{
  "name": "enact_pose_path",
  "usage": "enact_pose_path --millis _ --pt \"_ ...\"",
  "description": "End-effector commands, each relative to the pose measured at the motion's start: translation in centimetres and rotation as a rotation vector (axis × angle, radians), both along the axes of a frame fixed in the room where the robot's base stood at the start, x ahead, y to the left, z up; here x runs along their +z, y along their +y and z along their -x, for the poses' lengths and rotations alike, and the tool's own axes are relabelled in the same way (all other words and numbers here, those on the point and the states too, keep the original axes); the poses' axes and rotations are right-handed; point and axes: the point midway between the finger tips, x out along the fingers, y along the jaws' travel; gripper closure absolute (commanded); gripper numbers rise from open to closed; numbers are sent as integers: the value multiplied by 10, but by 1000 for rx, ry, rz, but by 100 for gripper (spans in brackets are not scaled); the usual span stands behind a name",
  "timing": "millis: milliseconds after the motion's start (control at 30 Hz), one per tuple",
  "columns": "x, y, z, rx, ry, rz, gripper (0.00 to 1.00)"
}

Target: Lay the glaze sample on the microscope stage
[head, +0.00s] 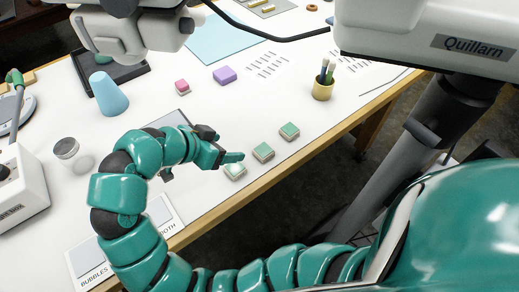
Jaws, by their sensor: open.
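My gripper (206,165) is open and empty, with one green finger just above and behind the near piece; contact is unclear. A dark flat plate (128,70) at the back left may be the microscope stage. A grey-white instrument head (130,32) hangs over that area and partly hides it.
A blue cone (108,93) stands by the dark plate. A labelled card (160,212) lies front left.

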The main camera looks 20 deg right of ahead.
Motion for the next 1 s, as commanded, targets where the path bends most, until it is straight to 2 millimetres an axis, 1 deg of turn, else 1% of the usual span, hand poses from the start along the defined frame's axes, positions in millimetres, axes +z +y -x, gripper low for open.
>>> enact_pose_path --millis 33,100,267,433,800,1000 --pt "-1 -2 5 -46 -16 -14 29" --pt "-4 -1 6 -83 -35 -38 29" --pt "-9 -5 5 -112 -61 -50 29" --pt "-23 -20 -2 -109 -61 -47 29" --pt "-66 -59 -19 -109 -59 -47 29" --pt "-83 -74 -26 -108 -56 -49 29"
